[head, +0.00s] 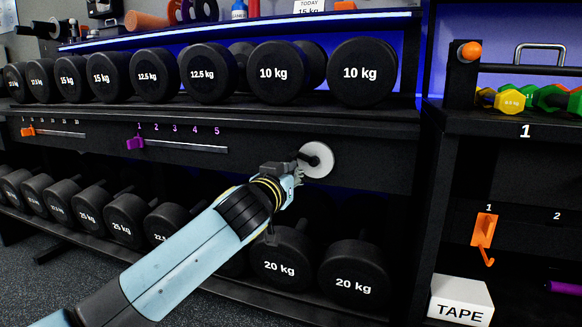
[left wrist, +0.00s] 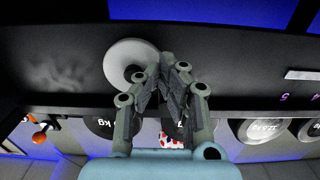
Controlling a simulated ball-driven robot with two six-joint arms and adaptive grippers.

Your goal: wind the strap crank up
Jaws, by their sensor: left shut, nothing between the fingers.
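The strap crank appears as a round white disc (head: 318,160) with a dark hub and short handle, on the black panel between the two dumbbell rows. It also shows in the left wrist view (left wrist: 124,58), upper left of centre, with a dark part on its lower side. My left gripper (head: 298,172) is at the disc's lower left edge. In the left wrist view its fingers (left wrist: 172,66) are closed together, empty, just right of the disc. Whether they touch the crank I cannot tell. My right gripper is not in view.
Black dumbbells (head: 366,72) fill the shelf above, and more (head: 356,282) stand below the panel. A purple slider (head: 135,143) and an orange slider (head: 28,132) sit left on the panel. An orange hook (head: 484,232) and a white TAPE box (head: 461,301) are at right.

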